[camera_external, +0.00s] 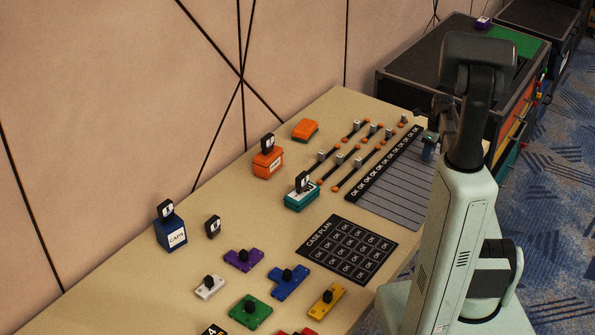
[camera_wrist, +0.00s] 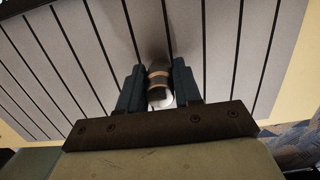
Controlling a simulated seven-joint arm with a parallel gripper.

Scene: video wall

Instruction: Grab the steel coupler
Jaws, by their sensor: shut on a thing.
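My gripper (camera_wrist: 159,88) is shut on a small dark grey-brown cylindrical piece with a tan band (camera_wrist: 159,72), which looks like the steel coupler. The dark blue fingers press it from both sides in the wrist view, and a whitish round part shows at its near end. Behind it is the grey striped board, and I cannot tell whether the piece touches it. In the external view my gripper (camera_external: 429,149) is at the right edge of the striped board (camera_external: 388,190), partly hidden by my arm; the held piece is not clear there.
Black rods with orange ends and small grey blocks (camera_external: 357,126) lie left of the board. A black case plan mat (camera_external: 347,249), a teal box (camera_external: 301,199), an orange box (camera_external: 267,163) and coloured knobbed plates (camera_external: 287,281) share the table. A dark cabinet (camera_external: 410,78) stands behind.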

